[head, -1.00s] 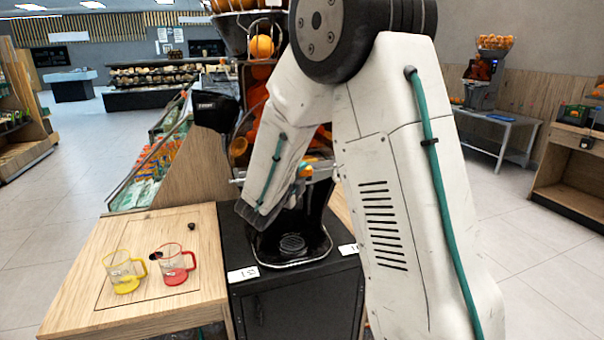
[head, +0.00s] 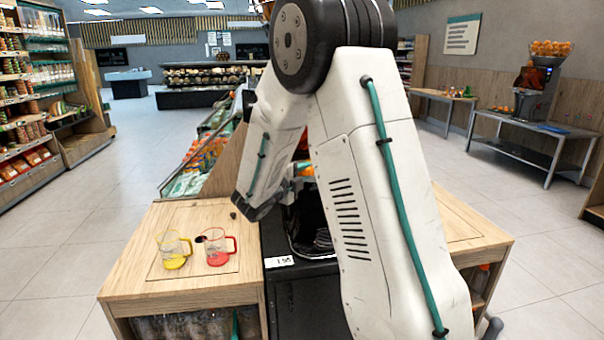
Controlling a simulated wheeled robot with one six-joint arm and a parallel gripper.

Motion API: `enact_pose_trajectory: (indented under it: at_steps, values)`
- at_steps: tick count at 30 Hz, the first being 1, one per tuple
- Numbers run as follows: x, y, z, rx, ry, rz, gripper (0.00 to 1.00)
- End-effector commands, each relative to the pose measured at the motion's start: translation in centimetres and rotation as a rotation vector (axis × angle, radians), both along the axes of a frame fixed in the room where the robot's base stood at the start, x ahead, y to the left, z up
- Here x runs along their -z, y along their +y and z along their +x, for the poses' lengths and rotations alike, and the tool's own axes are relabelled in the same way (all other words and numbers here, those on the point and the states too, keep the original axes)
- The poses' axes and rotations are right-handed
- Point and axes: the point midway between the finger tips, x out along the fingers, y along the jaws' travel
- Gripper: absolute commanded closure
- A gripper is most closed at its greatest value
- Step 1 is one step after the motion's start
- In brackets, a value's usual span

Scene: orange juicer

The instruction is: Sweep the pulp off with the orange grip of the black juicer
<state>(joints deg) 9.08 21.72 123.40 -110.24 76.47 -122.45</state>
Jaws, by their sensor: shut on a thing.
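The black juicer is mostly hidden behind my arm in the head view. Only part of its lower front and tray (head: 298,228) shows, on a black cabinet (head: 287,300). My gripper (head: 296,184) is barely visible beside my forearm, at the juicer's front. It is shut on what appears to be the orange grip (head: 304,169), of which a small orange piece shows. The fingertips and the rest of the grip are hidden. I cannot make out any pulp.
Another juicer (head: 533,90) stands on a table at the back right. Open floor lies on both sides.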

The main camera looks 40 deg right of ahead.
Motion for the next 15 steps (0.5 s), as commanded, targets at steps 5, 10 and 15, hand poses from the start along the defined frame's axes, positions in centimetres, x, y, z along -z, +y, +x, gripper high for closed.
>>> enact_pose_trajectory:
  at_steps: [5,10,15]
  values:
    - [0.0,0.1,0.0,-0.002,0.000,0.001,0.56]
    - [0.0,0.1,0.0,-0.002,0.000,0.001,0.56]
    - [0.0,1.3,-0.2,-0.005,0.000,0.001,0.56]
